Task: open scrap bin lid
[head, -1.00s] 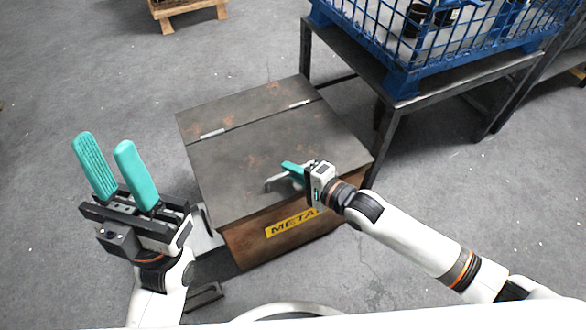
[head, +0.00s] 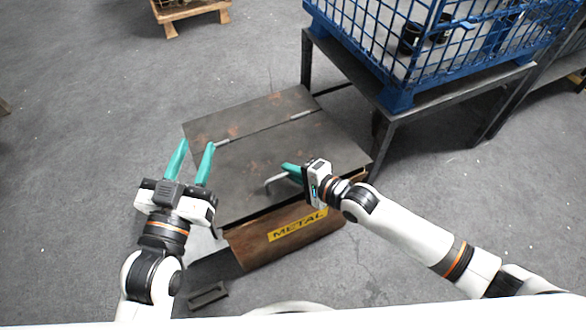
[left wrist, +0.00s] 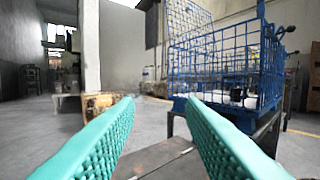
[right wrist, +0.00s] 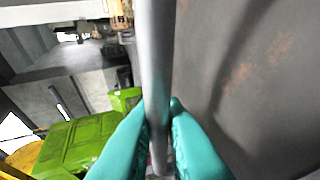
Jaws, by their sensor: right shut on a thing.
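The scrap bin (head: 285,240) is a rusty brown box with a yellow METAL label. Its dark, rust-spotted lid (head: 250,165) is hinged to a rear panel, and a narrow dark gap shows between the lid's front edge and the bin front. My right gripper (head: 290,170) is at the front right of the lid, shut on the grey bar handle (head: 274,183). In the right wrist view the handle (right wrist: 156,70) runs between the teal fingers, beside the lid (right wrist: 250,80). My left gripper (head: 190,165) is open and empty, with its fingers near the lid's left edge.
A blue wire crate (head: 400,50) stands on a dark metal table (head: 440,95) right behind the bin. A wooden pallet (head: 190,12) lies at the back left. The grey floor (head: 80,130) on the left is clear.

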